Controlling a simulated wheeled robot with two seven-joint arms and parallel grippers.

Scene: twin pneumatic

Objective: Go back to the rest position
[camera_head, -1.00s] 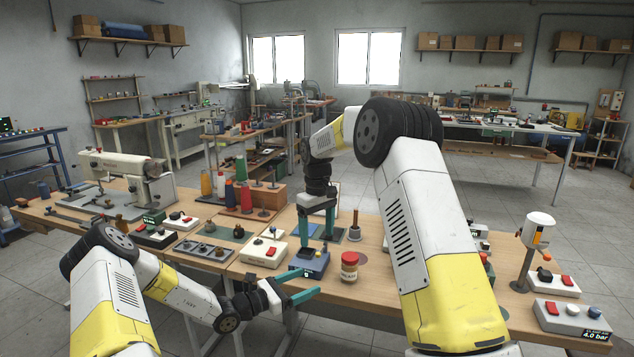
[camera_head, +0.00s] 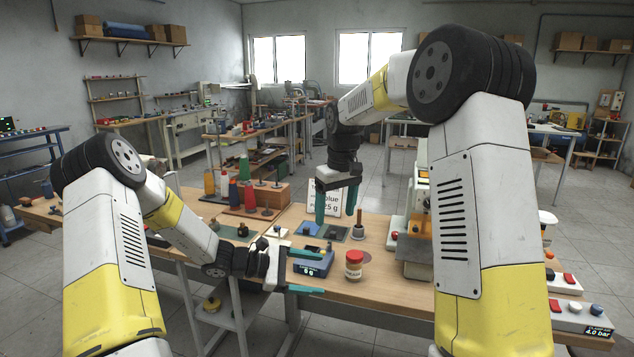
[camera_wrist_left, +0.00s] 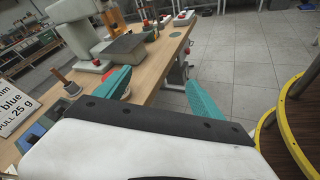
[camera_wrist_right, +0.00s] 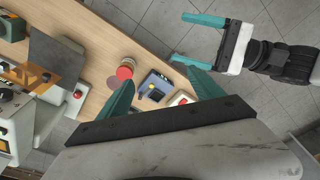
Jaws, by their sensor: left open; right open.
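My left gripper (camera_head: 306,271) is open and empty in the head view, at the front edge of the wooden bench (camera_head: 385,291), beside a small blue scale (camera_head: 311,263) with a lit display. Its teal fingers also show in the left wrist view (camera_wrist_left: 160,88), apart, with floor and bench edge beyond. My right gripper (camera_head: 337,203) is open and empty, pointing down above the back of the bench, in front of a white sign (camera_head: 326,192).
The red-lidded jar (camera_head: 354,264) stands right of the scale. A wooden-handled tool (camera_head: 358,226) stands behind it. A grey-white machine (camera_head: 418,215) stands at the right, partly hidden by my right arm.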

